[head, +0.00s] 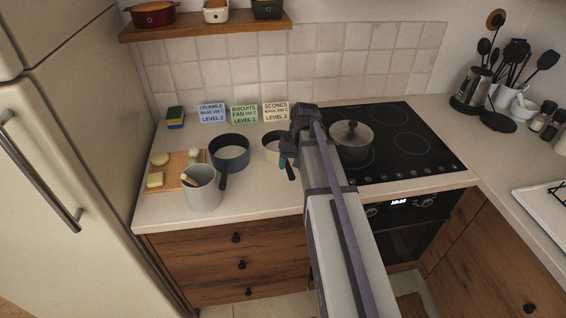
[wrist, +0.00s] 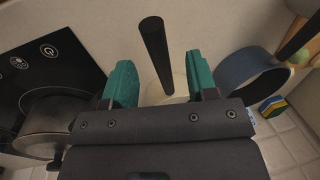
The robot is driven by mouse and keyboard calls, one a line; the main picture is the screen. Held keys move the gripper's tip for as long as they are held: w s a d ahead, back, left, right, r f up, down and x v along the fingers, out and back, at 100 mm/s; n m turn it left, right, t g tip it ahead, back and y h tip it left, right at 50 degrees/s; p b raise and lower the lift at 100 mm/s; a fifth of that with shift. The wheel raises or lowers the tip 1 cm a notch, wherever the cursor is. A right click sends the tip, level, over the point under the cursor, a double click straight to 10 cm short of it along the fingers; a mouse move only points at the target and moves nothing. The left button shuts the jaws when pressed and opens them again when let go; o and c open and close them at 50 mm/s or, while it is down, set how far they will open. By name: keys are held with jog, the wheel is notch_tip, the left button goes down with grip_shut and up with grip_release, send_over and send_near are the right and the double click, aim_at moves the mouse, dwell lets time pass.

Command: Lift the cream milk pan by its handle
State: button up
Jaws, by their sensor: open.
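The cream milk pan (head: 271,150) stands on the counter between the blue pan and the hob, partly hidden behind my arm in the head view. Its black handle points toward the front of the counter. In the wrist view the handle (wrist: 155,50) shows between the two teal fingers of my gripper (wrist: 160,72), with a gap on each side. My gripper is open and holds nothing. Only a pale bit of the pan's body shows in the wrist view, behind my gripper. In the head view one teal fingertip (head: 283,161) shows beside the handle.
A blue pan (head: 231,150) stands close to the left, its handle also toward the front. A lidded pot (head: 351,141) sits on the black hob (head: 411,150) to the right. A grey mug (head: 203,191), cutting board (head: 170,178) and recipe cards (head: 244,115) are nearby.

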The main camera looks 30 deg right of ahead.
jog(key=f+b, duration=0.1)
jog(key=f, duration=0.1)
jog(key=f+b, duration=0.2)
jog(key=a+f+b, duration=0.1)
jog(key=f+b, duration=0.1)
jog(key=shift+w, duration=0.2)
jog(key=shift+r, duration=0.2)
grip_shut()
